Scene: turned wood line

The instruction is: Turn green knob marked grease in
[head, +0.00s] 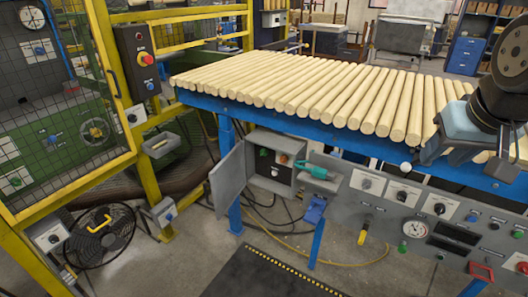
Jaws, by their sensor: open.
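A small green knob (264,152) sits inside an open grey cabinet (230,180) under the log table. A brown-red knob (283,159) is to its right, and another small knob is below. Green knobs (15,182) also show on a white plate behind the mesh at the far left. The lettering is too small to read, so I cannot tell which knob is marked grease in. My gripper (465,160) is at the right, over the table's front edge, open and far from the cabinet. Its fingertips are partly hard to make out.
Pale round logs (330,95) cover the blue-framed table (300,127). The cabinet door stands open to the left. A teal-handled tool (316,172) lies beside the cabinet. A grey control panel (375,212) runs right. Hoses and a yellow cable lie on the floor near a dark mat (262,275).

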